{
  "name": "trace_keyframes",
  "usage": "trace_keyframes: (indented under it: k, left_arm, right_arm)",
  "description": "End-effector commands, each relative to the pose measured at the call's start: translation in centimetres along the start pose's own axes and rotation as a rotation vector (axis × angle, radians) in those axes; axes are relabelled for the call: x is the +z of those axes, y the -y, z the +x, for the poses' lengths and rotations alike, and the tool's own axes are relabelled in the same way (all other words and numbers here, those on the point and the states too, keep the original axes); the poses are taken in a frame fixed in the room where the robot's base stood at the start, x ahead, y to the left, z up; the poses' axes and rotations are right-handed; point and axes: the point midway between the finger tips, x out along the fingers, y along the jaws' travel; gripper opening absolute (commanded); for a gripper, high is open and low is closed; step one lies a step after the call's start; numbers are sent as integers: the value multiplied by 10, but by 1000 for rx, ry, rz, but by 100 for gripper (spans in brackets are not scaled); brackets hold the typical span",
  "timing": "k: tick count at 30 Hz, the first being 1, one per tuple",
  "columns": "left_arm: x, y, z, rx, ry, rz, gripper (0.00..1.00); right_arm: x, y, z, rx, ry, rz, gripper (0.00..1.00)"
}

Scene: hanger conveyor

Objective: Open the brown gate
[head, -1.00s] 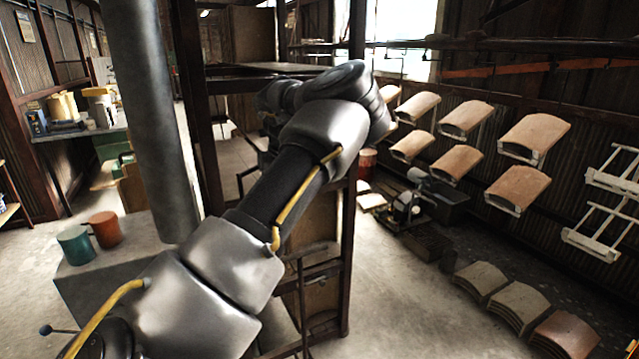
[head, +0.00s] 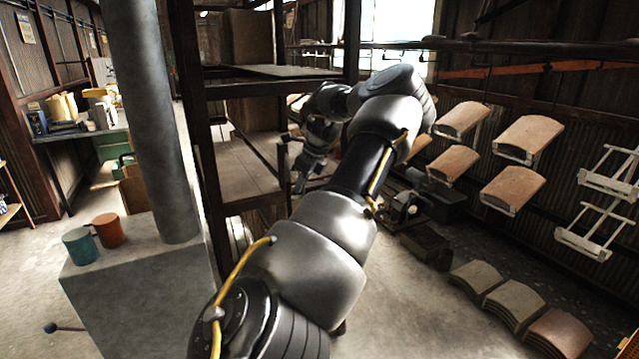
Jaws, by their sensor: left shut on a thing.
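My left arm reaches in from the bottom and crosses the middle of the head view. My left gripper (head: 298,182) points down beyond the elbow, small and dark. It is shut at the free edge of a dark brown framed gate (head: 284,160), which stands at an angle behind the dark posts. The exact grip point is too small to make out. My arm hides part of the gateway's right side. My right gripper is out of view.
A grey block with a green mug (head: 80,246) and an orange mug (head: 108,230) stands at the left. Curved tan tiles (head: 513,188) hang on racks at the right. Stacked tiles (head: 515,300) lie on the floor. Open floor shows at lower right.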

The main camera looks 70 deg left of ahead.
Motion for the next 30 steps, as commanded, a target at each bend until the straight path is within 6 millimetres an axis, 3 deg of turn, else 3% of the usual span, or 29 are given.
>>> trace_keyframes:
  k: [5, 16, 17, 21, 30]
  left_arm:
    - [10, -1, 0, 6, 8, -29, 0]
    - [11, 0, 0, 5, 11, -31, 0]
    - [11, 0, 0, 4, 11, -31, 15]
    - [10, 0, 0, 6, 9, -30, 33]
    - [7, 0, -1, 7, 5, -28, 33]
  right_arm:
    - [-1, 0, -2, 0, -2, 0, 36]
    - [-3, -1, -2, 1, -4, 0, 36]
    - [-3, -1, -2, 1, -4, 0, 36]
    - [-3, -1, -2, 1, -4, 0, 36]
    - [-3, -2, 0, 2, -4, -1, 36]
